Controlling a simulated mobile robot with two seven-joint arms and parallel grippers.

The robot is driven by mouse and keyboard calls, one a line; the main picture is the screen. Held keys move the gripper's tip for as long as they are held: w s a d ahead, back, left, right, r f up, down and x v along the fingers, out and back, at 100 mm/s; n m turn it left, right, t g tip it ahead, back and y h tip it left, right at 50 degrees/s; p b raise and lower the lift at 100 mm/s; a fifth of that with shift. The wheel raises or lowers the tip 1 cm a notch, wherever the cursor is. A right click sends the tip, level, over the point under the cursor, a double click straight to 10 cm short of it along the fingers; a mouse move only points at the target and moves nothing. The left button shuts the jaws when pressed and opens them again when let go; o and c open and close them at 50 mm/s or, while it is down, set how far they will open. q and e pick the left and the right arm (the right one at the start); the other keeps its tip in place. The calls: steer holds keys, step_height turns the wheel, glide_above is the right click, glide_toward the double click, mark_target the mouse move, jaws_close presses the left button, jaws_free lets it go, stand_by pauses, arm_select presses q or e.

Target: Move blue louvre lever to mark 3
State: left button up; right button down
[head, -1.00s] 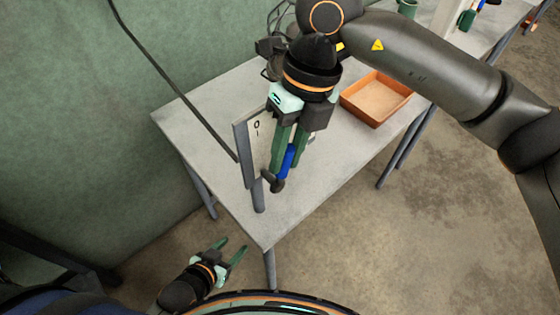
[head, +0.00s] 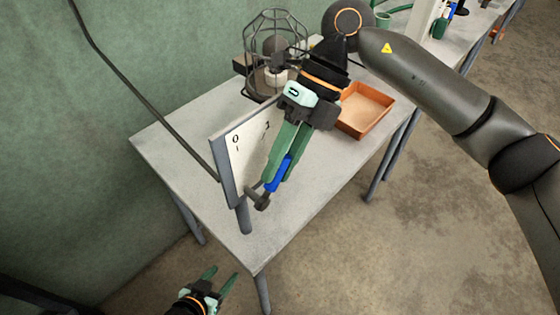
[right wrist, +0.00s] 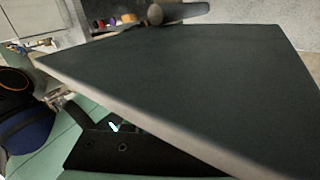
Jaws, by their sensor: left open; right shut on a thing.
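The blue louvre lever (head: 278,174) is in the head view, on the near side of an upright panel (head: 243,158) at the table's left end. A dark pivot knob (head: 262,201) is at its lower end. The lever tilts up and to the right. My right gripper (head: 275,168) is shut on it, its green fingers covering the upper part. The panel's white face shows a 0 and another small mark; the rest, including mark 3, is hidden or unreadable. My left gripper (head: 223,282) is open and empty, low in front of the table.
The grey table (head: 185,135) carries an orange tray (head: 366,108) and a wire-caged lamp (head: 274,50) behind my right gripper. A dark cable (head: 150,105) hangs along the green wall. In the right wrist view a large dark plate (right wrist: 190,90) fills much of the picture.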

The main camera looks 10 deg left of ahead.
steer(key=c, duration=0.7)
jaws_free()
steer(key=v, duration=1.2)
steer(key=shift+r, duration=0.2)
steer(key=shift+w+d, duration=0.1)
